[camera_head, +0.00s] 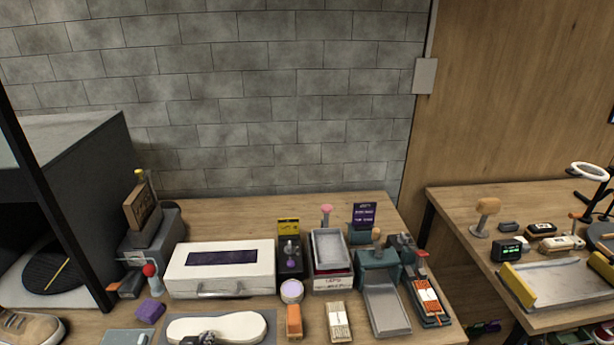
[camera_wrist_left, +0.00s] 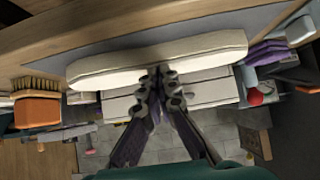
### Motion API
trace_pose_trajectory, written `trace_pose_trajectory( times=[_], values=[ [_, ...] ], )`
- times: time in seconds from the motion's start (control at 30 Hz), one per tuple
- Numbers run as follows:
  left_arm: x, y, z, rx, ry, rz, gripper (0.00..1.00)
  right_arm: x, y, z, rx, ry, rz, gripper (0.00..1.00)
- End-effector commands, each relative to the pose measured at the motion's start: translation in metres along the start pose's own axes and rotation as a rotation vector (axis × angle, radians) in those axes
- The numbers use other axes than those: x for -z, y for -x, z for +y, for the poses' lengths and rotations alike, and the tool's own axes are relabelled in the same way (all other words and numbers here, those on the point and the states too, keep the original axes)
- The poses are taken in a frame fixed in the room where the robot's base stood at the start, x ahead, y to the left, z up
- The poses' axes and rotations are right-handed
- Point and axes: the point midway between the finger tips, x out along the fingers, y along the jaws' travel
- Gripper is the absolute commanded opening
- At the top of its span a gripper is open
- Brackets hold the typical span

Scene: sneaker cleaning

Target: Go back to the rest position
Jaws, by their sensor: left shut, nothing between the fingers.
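My left gripper (camera_head: 205,338) shows only at the bottom edge of the head view, over the white insole-shaped piece (camera_head: 228,324) on its grey mat (camera_head: 268,325). In the left wrist view, the fingertips (camera_wrist_left: 160,75) are closed together and hold nothing. They point at the white piece (camera_wrist_left: 205,55), which lies across the view beyond them. I cannot tell whether the fingertips touch it. My right gripper is not in view.
A white box (camera_head: 222,283) stands behind the mat. A brown sneaker (camera_head: 28,328) is at the lower left. An orange-handled brush (camera_head: 294,322), a round tin (camera_head: 291,291) and a grey dispenser tray (camera_head: 386,310) crowd the bench to the right. A second table (camera_head: 455,208) stands farther right.

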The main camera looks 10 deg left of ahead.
Motion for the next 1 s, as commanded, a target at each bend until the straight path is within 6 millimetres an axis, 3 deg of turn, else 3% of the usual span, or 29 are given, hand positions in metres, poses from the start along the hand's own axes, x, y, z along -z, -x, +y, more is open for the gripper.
trace_pose_trajectory(
  times=[0.27,0.4,0.53,0.73,1.0],
  values=[
    [0.007,0.018,0.045,-0.073,-0.051,-0.086,0.00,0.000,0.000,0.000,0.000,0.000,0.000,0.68],
    [0.009,0.047,0.080,-0.119,-0.098,-0.164,0.00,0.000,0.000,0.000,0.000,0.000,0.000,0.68],
    [0.006,0.077,0.100,-0.141,-0.132,-0.223,0.00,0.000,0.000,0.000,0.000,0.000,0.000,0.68],
    [0.003,0.101,0.110,-0.148,-0.158,-0.263,0.00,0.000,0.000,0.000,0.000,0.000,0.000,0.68],
    [0.003,0.102,0.110,-0.149,-0.159,-0.266,0.00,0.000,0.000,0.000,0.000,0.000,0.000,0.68]
  ],
)
